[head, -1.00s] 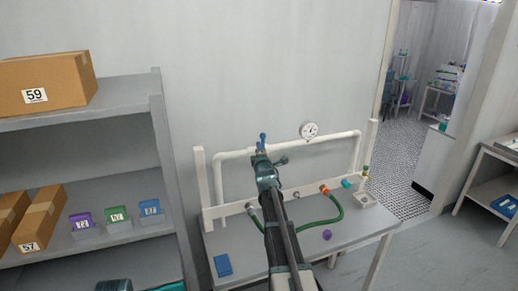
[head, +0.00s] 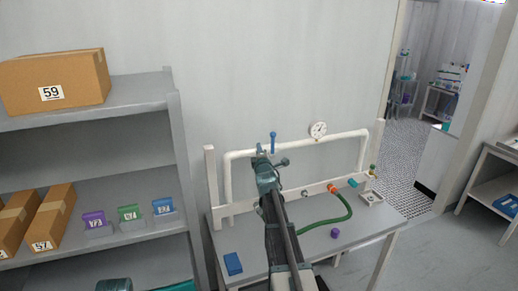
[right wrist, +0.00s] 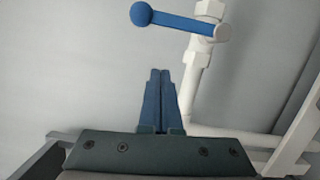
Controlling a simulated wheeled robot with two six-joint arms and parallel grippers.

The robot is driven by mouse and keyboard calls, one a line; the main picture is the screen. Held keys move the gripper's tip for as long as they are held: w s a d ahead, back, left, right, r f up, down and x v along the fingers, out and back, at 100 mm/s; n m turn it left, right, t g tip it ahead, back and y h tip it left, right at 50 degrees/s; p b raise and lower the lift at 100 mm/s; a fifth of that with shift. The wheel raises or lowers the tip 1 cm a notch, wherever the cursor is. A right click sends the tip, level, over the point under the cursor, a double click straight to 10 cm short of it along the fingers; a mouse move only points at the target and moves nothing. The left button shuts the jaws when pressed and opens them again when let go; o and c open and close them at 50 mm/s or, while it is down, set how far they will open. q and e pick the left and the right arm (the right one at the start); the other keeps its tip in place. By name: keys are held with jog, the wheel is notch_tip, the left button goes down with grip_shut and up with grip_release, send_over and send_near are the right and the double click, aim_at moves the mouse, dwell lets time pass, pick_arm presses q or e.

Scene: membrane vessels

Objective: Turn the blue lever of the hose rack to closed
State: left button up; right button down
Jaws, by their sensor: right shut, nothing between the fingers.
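The hose rack (head: 234,206) is a white frame with white pipes, standing on a grey table. Its blue lever (head: 273,142) stands up from the top pipe in the head view. In the right wrist view the lever (right wrist: 178,22), with a round ball end, lies crosswise to the white pipe (right wrist: 195,75). My right gripper (head: 262,152) is just left of and below the lever in the head view. In the right wrist view its blue fingers (right wrist: 160,76) are together and empty, with a gap between them and the lever.
A round gauge (head: 318,129) sits on the top pipe. A green hose (head: 330,219), a blue box (head: 233,263) and a purple object (head: 336,232) are at the table. A grey shelf (head: 140,100) with cartons stands at left.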

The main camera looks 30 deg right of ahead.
jog(key=v, duration=0.9)
jog(key=shift+s, duration=0.2)
jog(key=shift+d, duration=0.1)
jog(key=s+a+f+m+g+y, duration=0.35)
jog(key=a+f+m+g, duration=0.3)
jog(key=a+f, duration=0.8)
jog(key=s+a+f+m+g+y+b, duration=0.1)
jog(key=s+a+f+g+b, duration=0.2)
jog(key=s+a+f, duration=0.3)
jog(key=s+a+f+m+g+y+b, duration=0.1)
jog(key=s+a+f+g+b, duration=0.2)
jog(key=s+a, duration=0.7)
jog(key=s+a+f+m+g+y+b, duration=0.1)
jog(key=s+a+f+g+b, duration=0.3)
jog(key=s+a+f, duration=0.4)
jog(key=a, duration=0.6)
jog(key=shift+a+f, duration=0.35)
